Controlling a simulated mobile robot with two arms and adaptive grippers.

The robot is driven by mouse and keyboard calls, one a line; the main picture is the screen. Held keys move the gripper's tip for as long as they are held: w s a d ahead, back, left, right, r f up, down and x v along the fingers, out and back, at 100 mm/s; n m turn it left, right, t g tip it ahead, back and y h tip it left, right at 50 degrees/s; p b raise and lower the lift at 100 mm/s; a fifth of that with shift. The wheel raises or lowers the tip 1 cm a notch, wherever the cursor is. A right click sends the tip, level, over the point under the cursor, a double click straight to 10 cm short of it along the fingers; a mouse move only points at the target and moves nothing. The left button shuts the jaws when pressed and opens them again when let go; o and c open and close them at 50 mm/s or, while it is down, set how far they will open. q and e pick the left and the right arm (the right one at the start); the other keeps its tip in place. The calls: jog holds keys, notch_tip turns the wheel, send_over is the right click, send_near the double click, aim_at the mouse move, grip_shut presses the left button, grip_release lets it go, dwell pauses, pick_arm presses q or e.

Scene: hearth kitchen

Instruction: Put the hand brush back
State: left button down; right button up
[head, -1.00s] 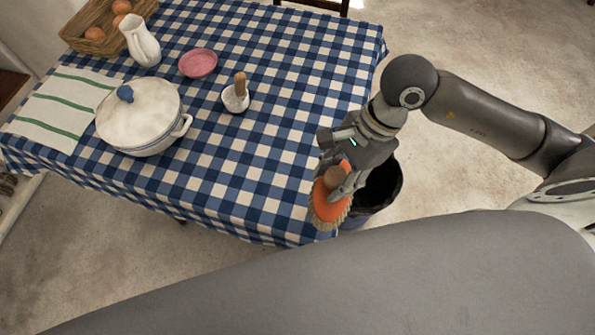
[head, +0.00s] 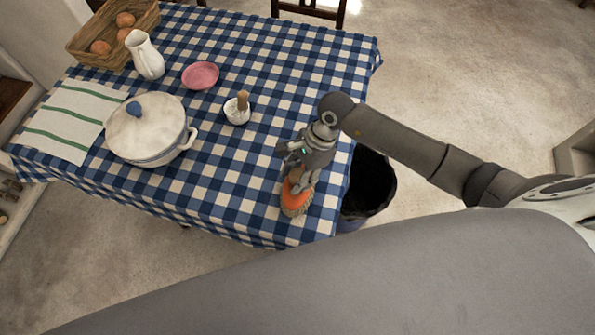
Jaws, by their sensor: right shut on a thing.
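The hand brush (head: 295,201) is orange with pale bristles along its edge. It is at the near right corner of the table with the blue and white checked cloth (head: 225,205). My right gripper (head: 298,182) is shut on the brush from above and hides part of it. The brush is at or just above the cloth; I cannot tell whether it touches. My left gripper is not in view.
A dark bin (head: 371,185) stands on the floor right of the table. A white lidded pot (head: 150,130), striped towel (head: 62,122), pink dish (head: 200,75), mortar with pestle (head: 237,108), jug (head: 147,55) and basket (head: 83,40) stand farther left.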

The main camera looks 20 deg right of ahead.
jog(key=shift+f, duration=0.25)
jog(key=shift+f, duration=0.15)
jog(key=o, duration=0.9)
